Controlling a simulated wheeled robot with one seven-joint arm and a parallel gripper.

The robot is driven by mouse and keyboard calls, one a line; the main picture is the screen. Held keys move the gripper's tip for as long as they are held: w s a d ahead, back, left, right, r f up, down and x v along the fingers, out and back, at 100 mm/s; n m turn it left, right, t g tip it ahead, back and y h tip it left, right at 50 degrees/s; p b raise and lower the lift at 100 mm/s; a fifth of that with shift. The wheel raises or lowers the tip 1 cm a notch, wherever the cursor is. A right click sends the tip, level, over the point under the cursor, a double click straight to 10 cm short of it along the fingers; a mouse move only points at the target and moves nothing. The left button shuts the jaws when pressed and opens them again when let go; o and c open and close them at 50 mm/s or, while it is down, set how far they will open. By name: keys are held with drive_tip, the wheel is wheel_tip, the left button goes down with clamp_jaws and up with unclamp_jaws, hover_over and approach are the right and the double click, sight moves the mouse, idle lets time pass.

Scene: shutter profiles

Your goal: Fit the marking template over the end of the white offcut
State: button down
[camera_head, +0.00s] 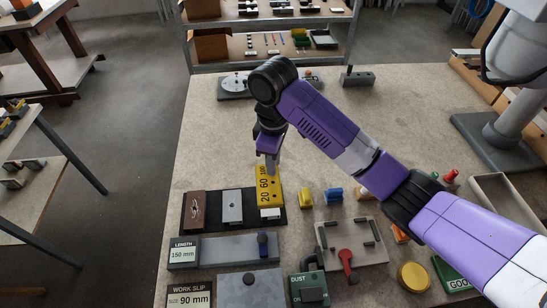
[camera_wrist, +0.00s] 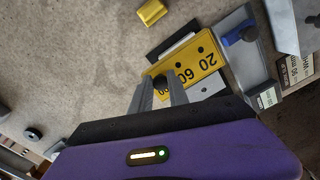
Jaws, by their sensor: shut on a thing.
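The marking template is a yellow plate (camera_head: 268,187) numbered 20, 60 and 100. It is in the right part of a black mat in the head view, and in the wrist view (camera_wrist: 187,68) its numbers are upside down. My gripper (camera_head: 271,165) is shut on the template's black knob, which shows between the fingers (camera_wrist: 160,92) in the wrist view. A white end (camera_head: 270,213), which looks like the white offcut, shows below the template's near edge. The template hides the rest of it. I cannot tell whether the template rests on it or hovers just above.
The black mat (camera_head: 187,214) also bears a brown profile (camera_head: 198,208) and a pale grey profile (camera_head: 232,206), close left of the template. A grey length block (camera_head: 222,252) with a blue knob lies in front. Yellow and blue pieces stand to the right. The table behind is mostly clear.

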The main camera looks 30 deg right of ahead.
sight(273, 178)
drive_tip(key=shift+r+p, duration=0.1)
drive_tip(key=shift+p, duration=0.2)
drive_tip(key=shift+f+b, duration=1.05)
drive_tip(key=shift+f, duration=1.5)
drive_tip(key=shift+f, duration=1.1)
drive_tip(key=c, duration=1.2)
unclamp_jaws()
wheel_tip(273, 178, up, 8)
drive_tip(key=shift+f+p, duration=0.1)
drive_tip(key=shift+p, duration=0.55)
